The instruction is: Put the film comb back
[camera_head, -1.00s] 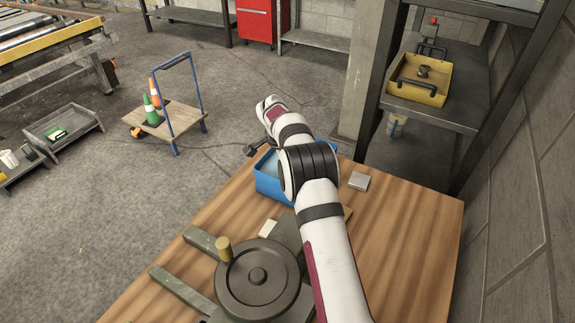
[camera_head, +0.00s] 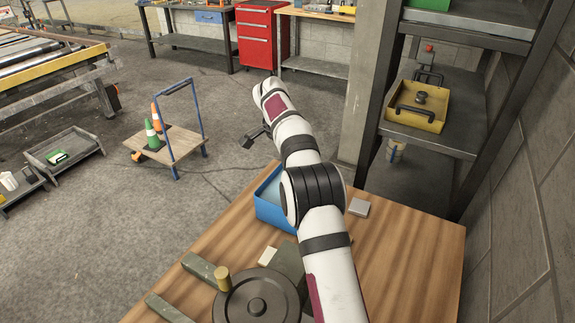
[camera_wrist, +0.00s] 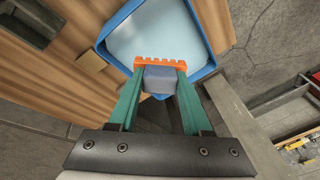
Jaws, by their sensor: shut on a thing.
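The film comb (camera_wrist: 150,61) has an orange toothed edge and a grey-blue block behind it. It shows in the wrist view, held between the green fingers of my gripper (camera_wrist: 160,76). The gripper is shut on the block, with the orange teeth pointing ahead. In the wrist view a blue tray (camera_wrist: 211,66) with a pale, flat inside lies beyond and below the comb. In the head view the same tray (camera_head: 271,213) stands on the wooden table, partly behind my arm.
A machine with a round dark handwheel (camera_head: 257,306) stands at the table's near edge. A small grey block (camera_head: 359,207) lies right of the tray. A shelf (camera_head: 455,135) with a yellow tray (camera_head: 417,113) stands beyond. The table's right side is mostly bare.

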